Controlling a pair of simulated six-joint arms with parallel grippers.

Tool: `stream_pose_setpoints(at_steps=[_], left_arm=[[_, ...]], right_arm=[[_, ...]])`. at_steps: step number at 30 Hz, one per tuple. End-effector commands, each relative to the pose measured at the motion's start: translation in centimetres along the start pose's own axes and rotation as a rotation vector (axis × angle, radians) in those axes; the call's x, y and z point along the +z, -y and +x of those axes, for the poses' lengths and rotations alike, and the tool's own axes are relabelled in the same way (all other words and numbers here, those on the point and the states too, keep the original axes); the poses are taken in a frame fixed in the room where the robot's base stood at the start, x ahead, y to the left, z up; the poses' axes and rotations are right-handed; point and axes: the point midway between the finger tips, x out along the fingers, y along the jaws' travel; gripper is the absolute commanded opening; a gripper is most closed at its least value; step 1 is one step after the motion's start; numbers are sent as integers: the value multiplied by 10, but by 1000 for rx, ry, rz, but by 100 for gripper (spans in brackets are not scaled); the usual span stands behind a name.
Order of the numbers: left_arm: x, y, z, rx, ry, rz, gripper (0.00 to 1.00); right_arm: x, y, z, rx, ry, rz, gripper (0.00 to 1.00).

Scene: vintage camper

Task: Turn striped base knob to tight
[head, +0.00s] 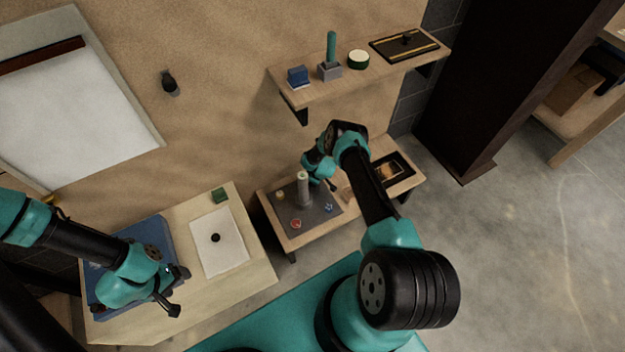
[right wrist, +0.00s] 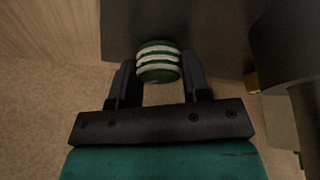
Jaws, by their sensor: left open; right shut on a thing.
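The striped base knob (right wrist: 158,62), green with white bands, sits between the fingers of my right gripper (right wrist: 160,78) in the right wrist view. The fingers are shut on its sides, and it stands against a dark grey plate (right wrist: 220,45). In the head view my right gripper (head: 327,182) is low beside a pale upright post (head: 303,187) on the same dark plate (head: 315,218); the arm hides the striped knob there. My left gripper (head: 173,291) is open and empty above the left table.
A red knob (head: 296,224), a blue knob (head: 329,208) and a yellowish knob (head: 280,195) are on the dark plate. A framed tray (head: 408,166) lies right of it. A wall shelf (head: 320,92) with several items hangs above. A blue case (head: 163,232) is under my left arm.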

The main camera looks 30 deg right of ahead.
Motion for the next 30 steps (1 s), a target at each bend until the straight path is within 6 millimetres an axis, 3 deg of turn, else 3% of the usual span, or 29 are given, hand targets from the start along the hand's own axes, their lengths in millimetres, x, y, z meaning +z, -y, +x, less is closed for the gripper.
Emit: stream_pose_setpoints(at_steps=[6,7,14,23,30], left_arm=[[0,0,0,0,0,0,70],[0,0,0,0,0,0,70],[0,0,0,0,0,0,70],[0,0,0,0,0,0,70],[0,0,0,0,0,0,70]], right_arm=[[-1,0,0,1,-1,-2,19],[-1,0,0,1,-1,-3,46],[-1,0,0,0,-1,-2,68],[-2,0,-1,-1,0,-4,68],[-15,7,-14,-9,-2,-23,68]])
